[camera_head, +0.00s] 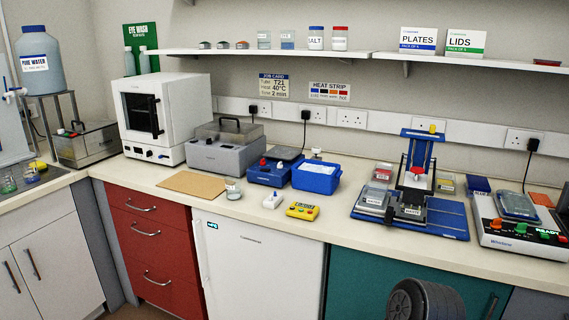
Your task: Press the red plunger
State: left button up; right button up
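A blue press-like stand (420,150) rises from a blue base plate (452,222) on the right part of the bench. A yellow knob (433,128) sits at its top. A small red part (417,171) shows inside the stand's frame above a white piece; it may be the red plunger, but it is too small to tell.
Labelled boxes (373,198) stand on the base plate. Left of it are a yellow button box (302,211), a blue tub (316,178) and a grey lidded bath (226,150). A white console (520,232) stands at right. The bench's front strip (350,226) is mostly clear.

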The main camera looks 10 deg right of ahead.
aim_at(416, 170)
jog(key=z, duration=1.2)
jog(key=k, duration=0.1)
